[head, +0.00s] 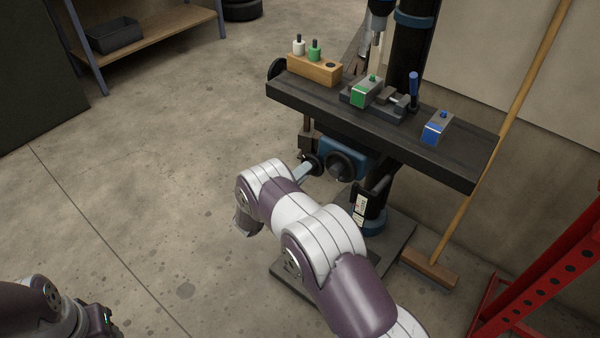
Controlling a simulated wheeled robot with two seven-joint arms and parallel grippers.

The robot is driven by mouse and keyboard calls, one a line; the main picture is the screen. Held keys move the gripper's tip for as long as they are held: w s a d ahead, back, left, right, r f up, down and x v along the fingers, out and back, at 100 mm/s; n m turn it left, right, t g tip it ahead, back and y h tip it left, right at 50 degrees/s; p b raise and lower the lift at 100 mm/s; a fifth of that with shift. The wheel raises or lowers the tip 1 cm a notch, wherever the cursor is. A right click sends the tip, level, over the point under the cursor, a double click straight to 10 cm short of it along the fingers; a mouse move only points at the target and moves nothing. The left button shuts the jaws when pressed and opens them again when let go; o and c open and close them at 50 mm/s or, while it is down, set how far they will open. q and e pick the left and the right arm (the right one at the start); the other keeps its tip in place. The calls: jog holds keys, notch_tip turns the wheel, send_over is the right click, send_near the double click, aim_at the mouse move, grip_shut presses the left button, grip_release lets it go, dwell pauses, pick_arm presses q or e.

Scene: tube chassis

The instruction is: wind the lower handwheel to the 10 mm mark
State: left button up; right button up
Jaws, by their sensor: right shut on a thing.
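The lower handwheel (313,165) is a small dark wheel at the left of the blue housing (343,158) under the drill table. My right gripper (303,173) is at this wheel, shut on its handle. My own wrist hides most of the fingers and the handle. A pale scale plate with dark marks (361,208) is on the column side below the housing; its marks are too small to read. My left gripper (102,322) is at the bottom left edge, far from the drill; its fingers cannot be made out.
A broom (430,268) and red frame (540,270) stand at the right. The left floor is clear.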

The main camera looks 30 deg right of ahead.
jog(key=shift+o, duration=0.3)
jog(key=shift+d+r+n, duration=0.15)
jog(key=shift+r+n, duration=0.15)
jog(key=shift+r, duration=0.25)
jog(key=shift+o, duration=0.2)
jog(key=shift+w+r, duration=0.15)
jog(key=shift+r, duration=0.05)
jog(key=o, duration=0.9)
jog(key=shift+s, duration=0.2)
jog(key=shift+f, duration=0.15)
jog(key=p+v, duration=0.1)
jog(key=v, duration=1.1)
jog(key=shift+a+f, duration=0.15)
jog(key=shift+a, duration=0.3)
